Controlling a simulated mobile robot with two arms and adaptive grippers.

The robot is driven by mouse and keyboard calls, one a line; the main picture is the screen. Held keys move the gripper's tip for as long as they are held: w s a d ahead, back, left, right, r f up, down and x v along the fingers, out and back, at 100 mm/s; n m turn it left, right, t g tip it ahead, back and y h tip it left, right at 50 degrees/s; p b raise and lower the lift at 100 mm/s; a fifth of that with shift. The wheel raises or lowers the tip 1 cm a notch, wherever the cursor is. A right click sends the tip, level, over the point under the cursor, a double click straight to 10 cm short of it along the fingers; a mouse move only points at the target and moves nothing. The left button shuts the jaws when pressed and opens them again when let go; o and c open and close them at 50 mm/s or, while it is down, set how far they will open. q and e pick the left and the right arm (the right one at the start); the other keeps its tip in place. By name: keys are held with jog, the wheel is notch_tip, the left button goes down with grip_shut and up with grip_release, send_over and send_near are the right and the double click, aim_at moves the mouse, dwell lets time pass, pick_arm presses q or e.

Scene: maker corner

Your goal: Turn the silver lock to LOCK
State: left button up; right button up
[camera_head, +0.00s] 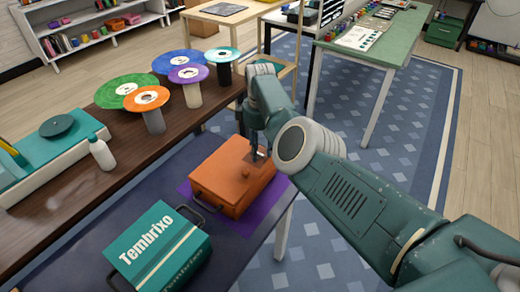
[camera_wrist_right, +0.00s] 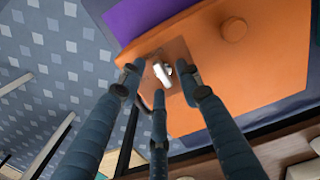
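The orange box (camera_head: 225,178) sits on a purple mat on the dark table. Its silver lock (camera_wrist_right: 163,72) shows in the wrist view as a small bright piece on a brownish plate (camera_wrist_right: 150,60); in the head view my gripper mostly hides it. My right gripper (camera_head: 257,152) reaches down over the far right part of the box. In the wrist view the fingers of this gripper (camera_wrist_right: 160,80) are spread, with the lock between their tips and gaps visible. I cannot read any LOCK marking. My left gripper is not in view.
A teal Tembrixo case (camera_head: 150,240) lies on the same table, near left of the box. A round orange knob (camera_wrist_right: 234,28) is on the box.

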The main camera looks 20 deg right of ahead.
grip_shut()
jog(key=shift+m, duration=0.3)
jog(key=m+p, duration=0.1)
jog(key=m, duration=0.2)
jog(key=shift+s+d, duration=0.1)
jog(key=m+p, duration=0.1)
jog(key=m, duration=0.4)
jog(key=shift+s, duration=0.1)
jog(key=m, duration=0.4)
jog(key=shift+m, duration=0.4)
jog(key=shift+s+m+p, duration=0.1)
jog(key=shift+m+p, duration=0.3)
jog(key=shift+m, duration=1.8)
